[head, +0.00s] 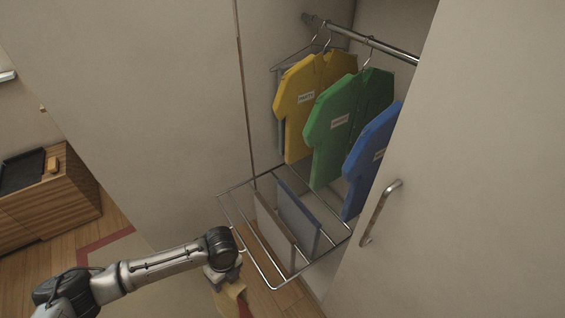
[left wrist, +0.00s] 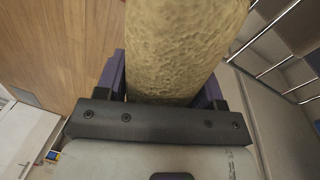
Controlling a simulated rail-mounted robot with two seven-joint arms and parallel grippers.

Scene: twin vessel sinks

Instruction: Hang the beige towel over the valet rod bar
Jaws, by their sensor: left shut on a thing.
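My left gripper (head: 224,278) is low in the middle of the head view, just left of the pull-out chrome wire rack. It is shut on the beige towel (head: 232,299), of which only a small tan part shows below the jaws. In the left wrist view the towel (left wrist: 185,45) is a thick, rough-textured yellowish piece between the two dark fingers. The wire rack (head: 276,287) has several thin bars, and a brown-grey cloth (head: 275,229) and a blue-grey cloth (head: 299,217) hang over it. I cannot tell which bar is the valet rod. My right gripper is out of view.
Yellow (head: 308,92), green (head: 344,123) and blue (head: 371,160) shirts hang from a closet rod (head: 382,46) above the rack. A door with a metal handle (head: 379,213) stands at the right. A wooden cabinet (head: 50,203) is at the far left.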

